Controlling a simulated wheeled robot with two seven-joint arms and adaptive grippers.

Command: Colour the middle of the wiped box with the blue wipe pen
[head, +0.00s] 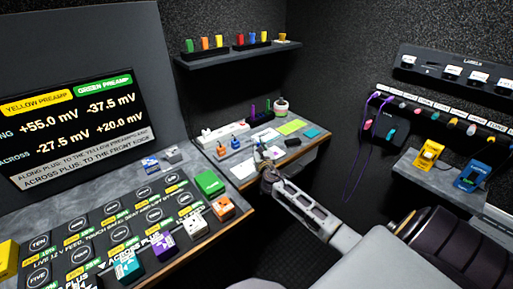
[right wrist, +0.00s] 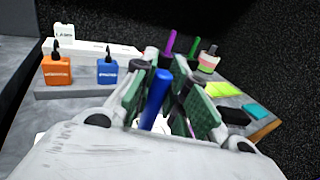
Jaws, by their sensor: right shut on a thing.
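My right gripper (head: 263,160) reaches over the small side bench at the middle of the head view. In the right wrist view, the right gripper (right wrist: 168,98) is shut on a blue pen (right wrist: 155,98), which stands slightly tilted between its green-padded fingers. In the head view the pen is too small to make out clearly. A white sheet (head: 242,170) lies on the bench just left of the gripper. I cannot make out the wiped box or whether the pen tip touches anything. My left gripper is out of view.
A holder with purple and green pens (right wrist: 171,40) stands behind, beside a pot (head: 281,107).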

